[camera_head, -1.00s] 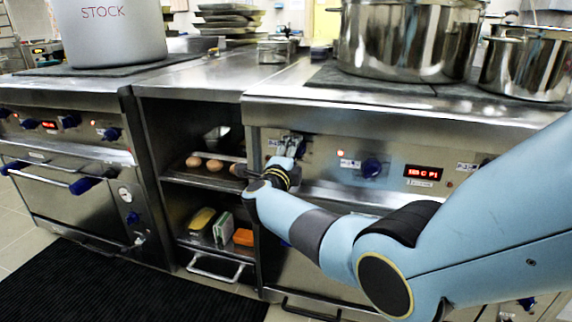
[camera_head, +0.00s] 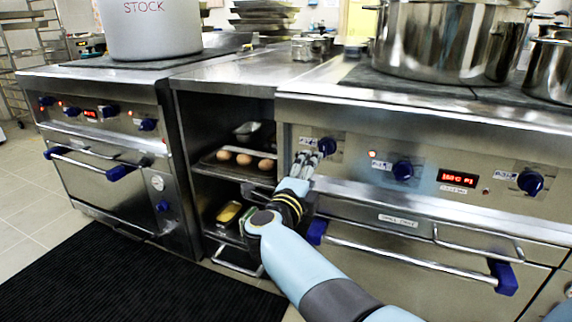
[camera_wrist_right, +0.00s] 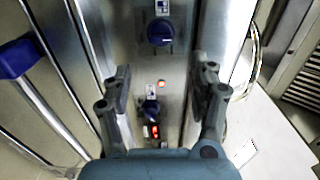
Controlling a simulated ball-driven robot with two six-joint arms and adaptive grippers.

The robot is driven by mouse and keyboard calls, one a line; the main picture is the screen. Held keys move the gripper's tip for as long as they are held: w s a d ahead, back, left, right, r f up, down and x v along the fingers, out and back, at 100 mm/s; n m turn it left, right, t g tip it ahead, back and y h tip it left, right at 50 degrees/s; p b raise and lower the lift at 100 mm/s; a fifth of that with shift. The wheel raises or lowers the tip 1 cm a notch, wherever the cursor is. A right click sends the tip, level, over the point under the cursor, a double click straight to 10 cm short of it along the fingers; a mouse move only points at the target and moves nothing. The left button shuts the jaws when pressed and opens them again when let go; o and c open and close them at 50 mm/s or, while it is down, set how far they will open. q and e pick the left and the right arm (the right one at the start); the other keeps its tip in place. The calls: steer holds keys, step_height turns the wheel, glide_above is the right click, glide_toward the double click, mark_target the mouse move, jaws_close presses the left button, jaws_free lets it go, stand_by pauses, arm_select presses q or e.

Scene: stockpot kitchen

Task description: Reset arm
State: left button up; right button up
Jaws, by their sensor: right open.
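My right arm comes in from the bottom right of the head view. Its gripper (camera_head: 308,162) is in front of the right stove's control panel (camera_head: 350,165), just below and left of a blue knob (camera_head: 327,146). In the right wrist view the two fingers of this gripper (camera_wrist_right: 163,88) stand wide apart and hold nothing. I cannot tell whether a finger touches the panel. My left gripper is not in view.
The oven handle (camera_head: 405,258) juts out below the panel. A shelf tray (camera_head: 235,169) with eggs is left of my gripper. The stock pot (camera_head: 150,28) and a large steel pot (camera_head: 450,45) stand on the stoves. The floor mat (camera_head: 140,275) is clear.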

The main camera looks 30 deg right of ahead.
steer(key=s+a+f+n+y+p, duration=0.2)
steer(key=s+f+n+y+p, duration=0.55)
steer(key=s+f+n, duration=1.55)
steer(key=s+f+n+g+y, duration=0.1)
steer(key=s+f+g, duration=0.2)
steer(key=s, duration=0.9)
steer(key=s+f+n+g+y+b, duration=0.1)
steer(key=s+f+n+g+y, duration=0.1)
steer(key=s+f+g, duration=0.2)
steer(key=s+f+n+g+y, duration=0.2)
steer(key=s+f, duration=0.6)
steer(key=s, duration=1.2)
steer(key=shift+s+d+f+g, duration=0.2)
steer(key=shift+s+f+g, duration=0.1)
steer(key=shift+g, duration=0.9)
steer(key=shift+c, duration=0.3)
